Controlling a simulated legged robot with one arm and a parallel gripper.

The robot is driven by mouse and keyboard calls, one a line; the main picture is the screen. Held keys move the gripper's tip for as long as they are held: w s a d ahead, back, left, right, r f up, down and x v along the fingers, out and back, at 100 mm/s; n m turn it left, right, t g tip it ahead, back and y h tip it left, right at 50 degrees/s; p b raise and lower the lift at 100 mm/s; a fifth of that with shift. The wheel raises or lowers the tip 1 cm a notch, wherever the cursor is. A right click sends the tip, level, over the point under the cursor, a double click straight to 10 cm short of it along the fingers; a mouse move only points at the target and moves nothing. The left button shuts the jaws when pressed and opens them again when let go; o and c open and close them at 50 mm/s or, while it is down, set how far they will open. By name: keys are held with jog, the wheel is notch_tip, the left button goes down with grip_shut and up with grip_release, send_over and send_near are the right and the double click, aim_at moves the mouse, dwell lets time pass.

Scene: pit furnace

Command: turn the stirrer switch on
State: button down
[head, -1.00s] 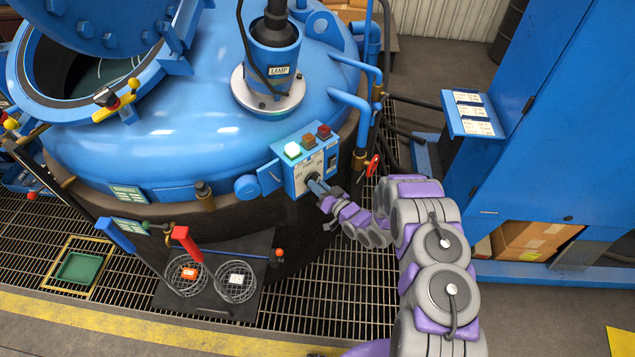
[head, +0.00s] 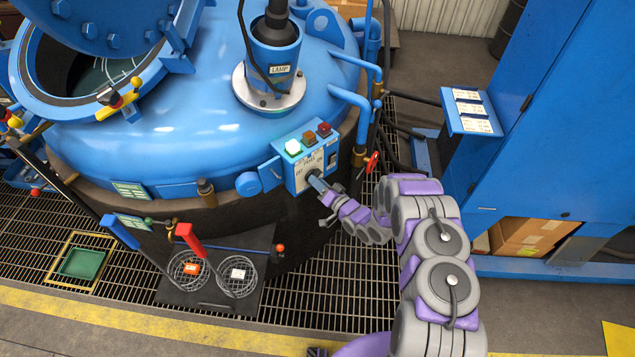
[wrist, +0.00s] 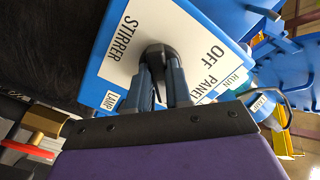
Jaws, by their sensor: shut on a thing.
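The plate is on the front of a blue control box (head: 291,179) at the furnace's side. My gripper (wrist: 165,88) is shut on the knob, one blue-grey finger on each side of it. In the head view my gripper (head: 316,183) reaches the box from the lower right. The fingers cover part of the knob, and I cannot tell which mark it points to.
A red valve handle (head: 372,162) is close on the right. A dark shelf with wire baskets (head: 237,275) is below left. Open grating floor lies below.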

jog(key=shift+d, duration=0.1)
jog(key=c, duration=1.2)
grip_release()
jog(key=shift+w+f, duration=0.15)
jog(key=shift+o, duration=0.8)
jog(key=v, duration=1.7)
jog(key=shift+d, duration=0.15)
